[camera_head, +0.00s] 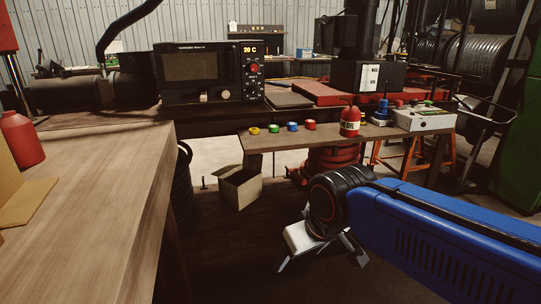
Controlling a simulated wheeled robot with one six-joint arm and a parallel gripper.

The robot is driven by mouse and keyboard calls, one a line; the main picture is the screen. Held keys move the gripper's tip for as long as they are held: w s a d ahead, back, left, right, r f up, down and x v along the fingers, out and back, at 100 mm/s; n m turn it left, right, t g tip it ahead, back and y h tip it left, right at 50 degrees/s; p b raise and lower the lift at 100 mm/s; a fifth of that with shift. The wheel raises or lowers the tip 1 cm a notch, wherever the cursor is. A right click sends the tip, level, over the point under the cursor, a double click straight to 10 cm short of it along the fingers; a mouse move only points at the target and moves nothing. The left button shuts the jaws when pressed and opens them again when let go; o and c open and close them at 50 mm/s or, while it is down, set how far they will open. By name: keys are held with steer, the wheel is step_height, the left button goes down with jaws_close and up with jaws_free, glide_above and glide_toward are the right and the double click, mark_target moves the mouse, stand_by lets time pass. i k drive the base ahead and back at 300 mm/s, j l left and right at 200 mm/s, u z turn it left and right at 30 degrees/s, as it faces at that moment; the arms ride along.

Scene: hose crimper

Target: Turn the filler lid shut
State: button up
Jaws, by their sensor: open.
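No filler lid can be picked out with certainty in the head view. A black machine (208,74) with a dark screen, a lit "20 C" display and small knobs stands at the back of the bench, with a dark cylinder beside it on the left. A red labelled bottle (350,122) stands upright on the lower wooden shelf. My gripper (322,264) is at the lower right, at the end of my blue arm. Its fingers are spread and look empty. It is in front of the shelf and well apart from the machine and the bottle.
The wooden bench (95,200) fills the left, with a red container (21,138) on it. Several small coloured rings lie on the shelf (280,141) near a white control box (424,119). An open cardboard box (240,187) is on the dark floor. Space around my gripper looks free.

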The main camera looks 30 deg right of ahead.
mark_target(402, 46)
steer(key=l, duration=1.35)
